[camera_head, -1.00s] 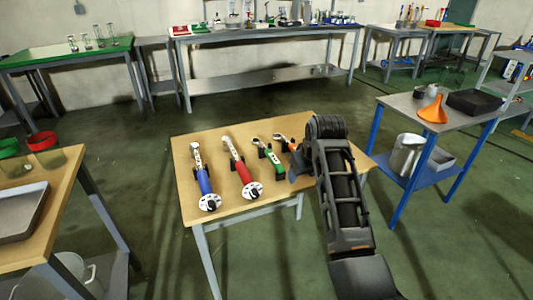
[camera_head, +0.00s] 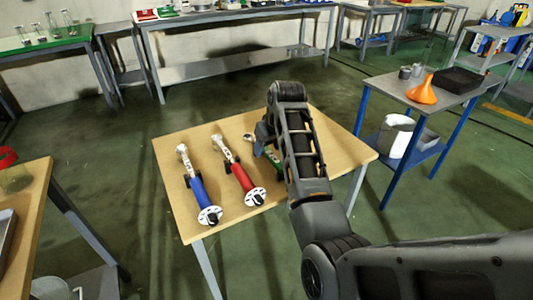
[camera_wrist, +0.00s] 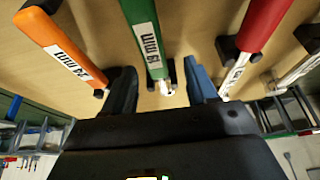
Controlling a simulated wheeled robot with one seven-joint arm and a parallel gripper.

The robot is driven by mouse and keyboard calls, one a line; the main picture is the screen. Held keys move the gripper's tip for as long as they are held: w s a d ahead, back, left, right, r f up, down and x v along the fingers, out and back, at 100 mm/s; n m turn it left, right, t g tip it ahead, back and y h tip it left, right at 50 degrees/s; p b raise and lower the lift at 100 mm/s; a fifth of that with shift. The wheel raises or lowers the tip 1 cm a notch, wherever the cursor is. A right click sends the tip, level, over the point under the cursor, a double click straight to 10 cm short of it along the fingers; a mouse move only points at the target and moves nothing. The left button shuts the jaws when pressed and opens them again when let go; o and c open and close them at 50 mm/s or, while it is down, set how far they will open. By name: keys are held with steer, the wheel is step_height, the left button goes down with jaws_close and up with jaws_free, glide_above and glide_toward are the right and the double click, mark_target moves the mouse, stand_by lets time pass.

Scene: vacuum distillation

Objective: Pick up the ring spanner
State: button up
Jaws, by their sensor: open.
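A green-handled spanner (camera_head: 270,155) lies on the wooden table in the head view, partly hidden by my arm. Its pale head end (camera_head: 248,138) shows at the far side. In the wrist view the green handle (camera_wrist: 145,35), labelled in mm, runs down toward the space between my fingers. My gripper (camera_wrist: 163,88) is open, with a dark finger on the left and a blue one on the right. It is empty. An orange-handled spanner (camera_wrist: 60,45) lies to the left in the wrist view. My arm hides it in the head view. I cannot tell which of the two is the ring spanner.
A red-handled tool (camera_head: 240,175) and a blue-handled tool (camera_head: 200,190), both with round dial ends, lie left of the green spanner. Small dark supports hold the tools on the table (camera_head: 175,150). A blue-legged cart (camera_head: 385,85) stands to the right.

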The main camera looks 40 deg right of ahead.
mark_target(268, 151)
steer(key=x, duration=0.4)
steer(key=shift+d+f, duration=0.2)
steer(key=shift+d, duration=0.05)
jaws_close()
stand_by(0.4)
